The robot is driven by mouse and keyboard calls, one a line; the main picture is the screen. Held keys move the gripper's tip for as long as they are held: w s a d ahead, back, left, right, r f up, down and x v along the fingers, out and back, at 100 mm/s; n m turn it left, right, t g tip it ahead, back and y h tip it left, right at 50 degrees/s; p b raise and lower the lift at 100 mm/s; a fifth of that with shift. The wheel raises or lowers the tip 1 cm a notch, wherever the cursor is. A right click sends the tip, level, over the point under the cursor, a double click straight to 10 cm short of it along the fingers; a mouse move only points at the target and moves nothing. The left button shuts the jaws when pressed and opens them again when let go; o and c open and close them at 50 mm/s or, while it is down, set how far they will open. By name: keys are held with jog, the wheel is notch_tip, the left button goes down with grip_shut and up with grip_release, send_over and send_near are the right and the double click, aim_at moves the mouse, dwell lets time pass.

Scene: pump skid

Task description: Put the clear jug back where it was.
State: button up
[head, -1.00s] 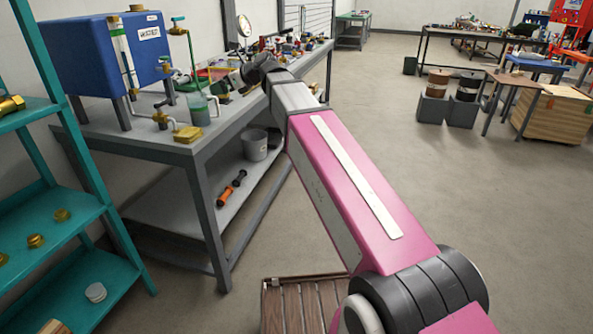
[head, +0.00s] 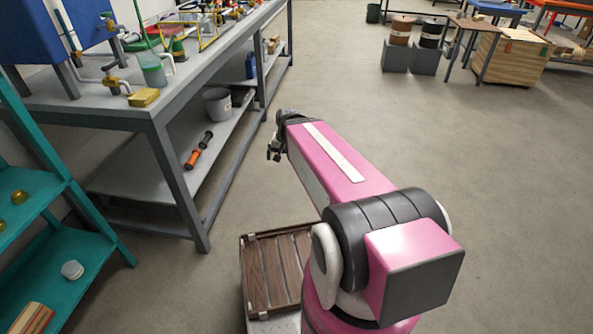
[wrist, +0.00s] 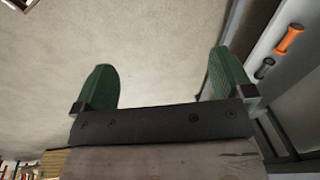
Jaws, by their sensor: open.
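The clear jug (head: 153,70) stands upright on the grey bench top (head: 85,93) in the head view, with green liquid in it. It is beside the white pipe and brass fittings, just behind a brass block. My gripper (head: 273,152) is out past the bench's front side, to the right of the jug and well apart from it. In the wrist view its two green fingers (wrist: 163,82) are spread wide with only floor between them. The jug does not show in the wrist view.
A blue tank (head: 88,22) stands on the bench. The lower shelf holds a grey bucket (head: 217,103) and an orange-and-black tool (head: 198,151). A teal shelf rack (head: 50,225) is at left. A slatted wooden surface (head: 277,270) is in front. The floor at right is open.

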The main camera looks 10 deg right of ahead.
jog(key=s+d+f+n+g+h, duration=0.1)
jog(key=s+d+f+n, duration=0.2)
jog(key=s+d, duration=0.1)
jog(key=shift+s+f, duration=0.25)
jog(key=shift+f, duration=0.05)
dwell(0.9)
